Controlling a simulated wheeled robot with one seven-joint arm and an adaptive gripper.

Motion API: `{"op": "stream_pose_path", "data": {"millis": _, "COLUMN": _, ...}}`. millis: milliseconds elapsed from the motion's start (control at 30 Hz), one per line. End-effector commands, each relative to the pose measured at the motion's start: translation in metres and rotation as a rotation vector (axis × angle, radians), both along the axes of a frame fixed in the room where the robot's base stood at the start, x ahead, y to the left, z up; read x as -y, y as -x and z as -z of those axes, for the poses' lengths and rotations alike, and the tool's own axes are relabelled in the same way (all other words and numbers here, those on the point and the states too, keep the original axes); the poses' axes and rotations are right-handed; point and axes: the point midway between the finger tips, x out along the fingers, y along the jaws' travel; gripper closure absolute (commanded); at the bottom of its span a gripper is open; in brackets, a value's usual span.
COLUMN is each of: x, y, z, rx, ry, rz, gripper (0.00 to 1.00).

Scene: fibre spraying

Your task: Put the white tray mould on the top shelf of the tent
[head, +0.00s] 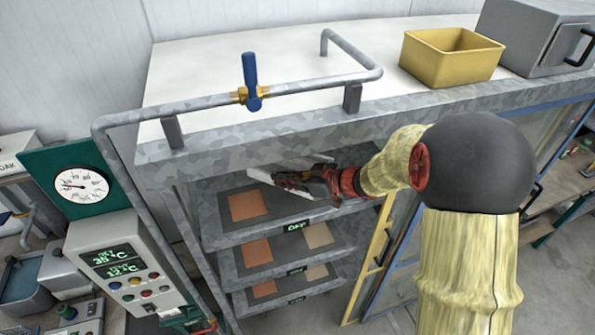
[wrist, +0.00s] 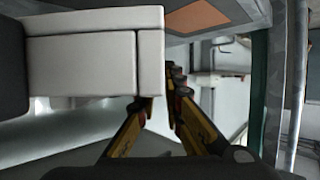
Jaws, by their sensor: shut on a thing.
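The white tray mould (wrist: 85,65) fills the upper left of the wrist view, with its wall between the fingers of my gripper (wrist: 163,92). In the head view only a thin white sliver of the mould (head: 261,177) shows beyond my gripper (head: 300,180), which hides the rest. My gripper is shut on the mould and reaches into the front opening of the grey metal tent (head: 235,140). The mould appears above the top shelf (head: 227,235). I cannot tell whether it touches the shelf. An orange square (head: 248,205) lies on the left of that shelf.
Two lower shelves (head: 290,251) carry orange and tan squares. A pipe with a blue-handled valve (head: 250,80) runs along the tent's top edge. A yellow bin (head: 450,57) stands on top. A control box (head: 120,265) and a round gauge (head: 81,185) stand left of the opening.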

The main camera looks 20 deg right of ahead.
Motion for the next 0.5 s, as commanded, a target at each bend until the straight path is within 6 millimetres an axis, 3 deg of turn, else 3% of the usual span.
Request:
{"op": "stream_pose_path", "data": {"millis": 200, "x": -0.019, "y": -0.01, "z": 0.022, "rx": 0.006, "ry": 0.0, "rz": -0.003, "gripper": 1.0}}
{"op": "stream_pose_path", "data": {"millis": 500, "x": -0.028, "y": -0.014, "z": 0.034, "rx": 0.007, "ry": 0.0, "rz": -0.002, "gripper": 1.0}}
